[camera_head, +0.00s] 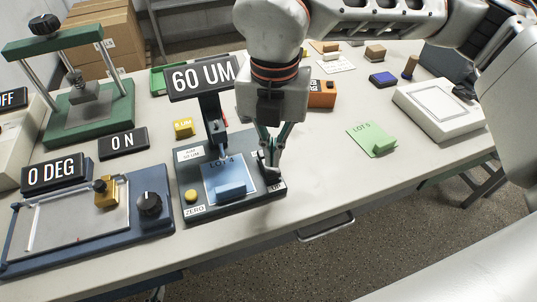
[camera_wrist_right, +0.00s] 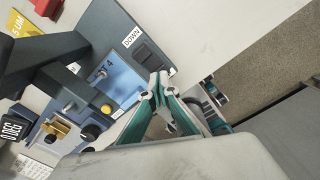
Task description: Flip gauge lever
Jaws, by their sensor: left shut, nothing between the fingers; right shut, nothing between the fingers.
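The thickness gauge has a dark base (camera_head: 240,205) and a display (camera_head: 203,77) reading "60 UM". A blue sheet marked LOT 4 (camera_head: 222,178) lies on the base under the gauge post. The right wrist view shows a dark rocker-like lever (camera_wrist_right: 150,56) beside a DOWN label (camera_wrist_right: 132,38).
A yellow ZERO button (camera_head: 191,195) is on the base's front left. A blue coater (camera_head: 75,225) with a knob and a "0 DEG" display stands to the left; a green press (camera_head: 88,118) is behind. A green sheet (camera_head: 371,138) lies right, with clear table between.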

